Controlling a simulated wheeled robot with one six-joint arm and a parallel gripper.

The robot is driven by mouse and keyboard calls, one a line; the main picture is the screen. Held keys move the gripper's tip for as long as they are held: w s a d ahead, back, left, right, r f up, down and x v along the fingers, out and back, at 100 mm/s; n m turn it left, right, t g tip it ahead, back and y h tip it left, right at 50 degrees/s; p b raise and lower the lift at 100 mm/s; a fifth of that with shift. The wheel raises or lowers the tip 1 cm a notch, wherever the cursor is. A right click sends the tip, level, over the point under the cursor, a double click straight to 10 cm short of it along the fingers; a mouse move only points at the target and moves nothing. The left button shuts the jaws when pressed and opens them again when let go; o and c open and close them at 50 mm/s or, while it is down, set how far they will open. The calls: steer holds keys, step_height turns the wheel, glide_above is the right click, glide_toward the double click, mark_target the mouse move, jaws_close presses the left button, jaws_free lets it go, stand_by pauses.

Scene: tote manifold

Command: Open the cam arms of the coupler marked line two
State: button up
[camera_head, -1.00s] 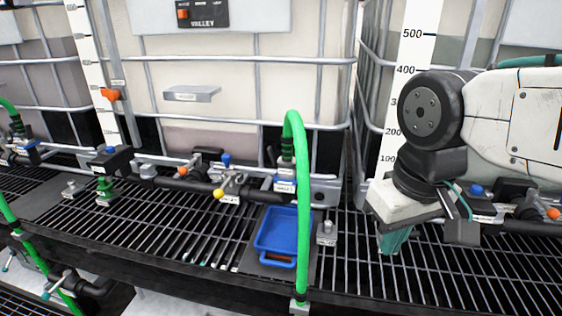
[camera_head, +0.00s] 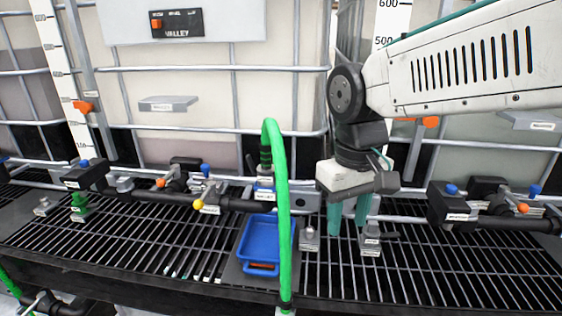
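A green hose (camera_head: 282,215) arches up and bends over into a black coupler (camera_head: 265,157) just behind the blue tray. A small white label (camera_head: 264,194) sits below this coupler, but its text is too small to read, so I cannot tell whether it says line two. The state of its cam arms is too small to make out. My gripper (camera_head: 348,214) hangs fingers down to the right of the hose, apart from it. Its two teal fingers are spread with nothing seen between them.
A blue tray (camera_head: 257,246) lies on the grating (camera_head: 150,237). Labelled grey fittings (camera_head: 309,240) (camera_head: 371,241) stand near my gripper. A black valve block (camera_head: 447,204) is at right. Caged totes (camera_head: 205,85) stand behind.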

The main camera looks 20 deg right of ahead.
mark_target(284, 160)
steer(key=w+r+n, duration=0.1)
steer(key=w+n, duration=0.2)
steer(key=w, duration=0.7)
steer(key=w+r+n, duration=0.1)
steer(key=w+n, duration=0.3)
steer(key=w, duration=0.5)
steer(key=w+r+n, duration=0.2)
steer(key=w+n, duration=0.1)
steer(key=w, duration=0.7)
steer(key=shift+w+d+r+n, duration=0.1)
steer(key=shift+w+d+n, duration=0.2)
steer(key=shift+d, duration=0.05)
steer(key=shift+n, duration=0.4)
steer(key=shift+f, duration=0.4)
step_height(284, 160, down, 7)
steer(key=shift+s, duration=0.1)
jaws_close()
